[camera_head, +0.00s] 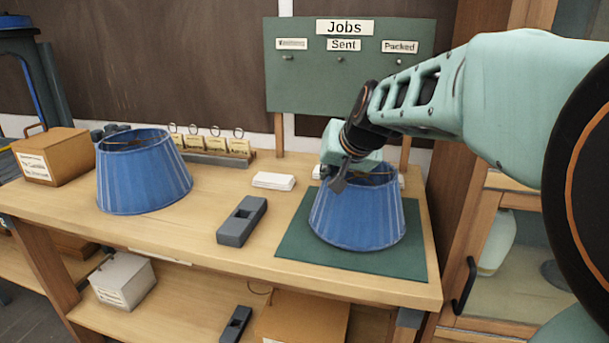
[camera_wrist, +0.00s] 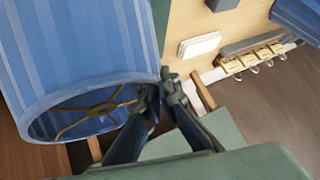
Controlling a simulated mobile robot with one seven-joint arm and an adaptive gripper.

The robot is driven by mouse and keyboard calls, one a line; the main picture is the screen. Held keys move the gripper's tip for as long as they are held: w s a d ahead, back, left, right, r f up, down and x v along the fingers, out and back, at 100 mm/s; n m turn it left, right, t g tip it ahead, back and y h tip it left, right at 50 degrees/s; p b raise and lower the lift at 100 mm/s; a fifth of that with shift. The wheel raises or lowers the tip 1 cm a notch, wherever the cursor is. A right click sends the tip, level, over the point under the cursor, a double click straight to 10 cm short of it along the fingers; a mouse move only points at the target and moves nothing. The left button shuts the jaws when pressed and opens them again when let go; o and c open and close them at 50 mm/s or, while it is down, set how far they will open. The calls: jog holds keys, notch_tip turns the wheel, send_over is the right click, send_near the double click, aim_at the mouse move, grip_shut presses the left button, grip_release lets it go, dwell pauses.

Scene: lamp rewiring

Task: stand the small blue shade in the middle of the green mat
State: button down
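The small blue shade (camera_head: 357,217) is upright over the green mat (camera_head: 417,262), near its middle, wide end down. Its lower edge appears to rest on the mat. My gripper (camera_head: 340,180) is at the left back of its top rim. In the wrist view the small blue shade (camera_wrist: 85,50) fills the left side, with its open top and brass wire spokes showing. My gripper (camera_wrist: 162,95) has one finger on each side of the rim and looks closed on it. The contact itself is partly hidden by the fingers.
A similar blue shade (camera_head: 144,172) stands at the bench's left, by a cardboard box (camera_head: 50,157). A dark grey block (camera_head: 242,221) lies left of the mat. White cards (camera_head: 273,181) and a tag rack (camera_head: 215,157) are behind. The green Jobs board (camera_head: 345,95) stands at the back.

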jog(key=shift+f, duration=0.45)
jog(key=shift+s+f, duration=0.1)
jog(key=c, duration=2.7)
grip_release()
jog(key=shift+f+b, duration=0.15)
jog(key=shift+b, duration=0.15)
jog(key=o, duration=0.5)
jog(key=shift+o, duration=0.2)
jog(key=shift+r, duration=0.25)
